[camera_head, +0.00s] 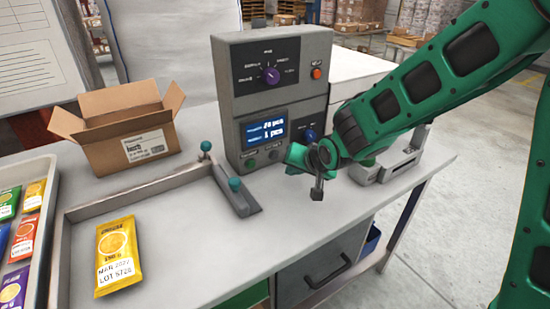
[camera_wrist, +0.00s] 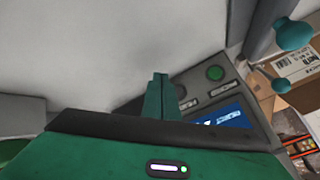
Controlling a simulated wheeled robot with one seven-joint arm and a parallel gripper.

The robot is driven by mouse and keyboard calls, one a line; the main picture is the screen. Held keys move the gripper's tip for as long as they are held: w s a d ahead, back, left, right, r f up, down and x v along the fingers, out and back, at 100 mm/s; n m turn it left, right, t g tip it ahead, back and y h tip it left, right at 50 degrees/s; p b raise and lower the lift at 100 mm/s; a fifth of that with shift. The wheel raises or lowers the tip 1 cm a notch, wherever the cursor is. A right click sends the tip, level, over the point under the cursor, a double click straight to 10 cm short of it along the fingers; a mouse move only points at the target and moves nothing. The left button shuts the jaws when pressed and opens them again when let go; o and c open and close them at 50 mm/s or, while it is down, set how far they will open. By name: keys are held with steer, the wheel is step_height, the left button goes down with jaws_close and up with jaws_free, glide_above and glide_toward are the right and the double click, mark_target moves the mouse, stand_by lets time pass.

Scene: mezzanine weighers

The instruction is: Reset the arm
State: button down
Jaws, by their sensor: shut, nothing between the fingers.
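My green arm reaches in from the right in the head view. My gripper (camera_head: 317,190) hangs above the bench, just in front of the lower right part of the grey control box (camera_head: 230,95). In the wrist view my gripper (camera_wrist: 159,78) shows its fingers together with nothing between them. The head view shows the box's screen (camera_head: 265,130), a purple knob (camera_head: 270,75) and a red button (camera_head: 316,73).
An open cardboard box (camera_head: 125,130) stands at the back left. A yellow packet (camera_head: 117,255) lies inside a low metal frame (camera_head: 90,208). A tray (camera_head: 42,235) of coloured packets is at the far left. A lever with teal knobs (camera_head: 235,190) stands near the gripper.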

stand_by(0.4)
steer(key=shift+n+g+h, duration=0.3)
steer(key=shift+h, duration=0.6)
steer(key=s+d+r, duration=0.1)
steer(key=d, duration=0.2)
steer(key=s+d+r, duration=0.1)
steer(key=d+r, duration=0.1)
steer(key=d, duration=0.2)
steer(key=s+d+r, duration=0.1)
steer(key=d, duration=0.3)
steer(key=shift+d+r, duration=0.2)
steer(key=s+d+r+n+g+h, duration=0.1)
steer(key=s+d+r+g+h, duration=0.3)
steer(key=s+d, duration=1.15)
steer(key=s+d+f+m+g+y, duration=0.1)
steer(key=s+d+m+g, duration=0.2)
steer(key=s+d+m, duration=0.3)
steer(key=s+d, duration=0.5)
steer(key=s, duration=0.5)
steer(key=shift+d+f+y, duration=0.15)
steer(key=shift+d+y, duration=0.1)
steer(key=shift+y, duration=0.15)
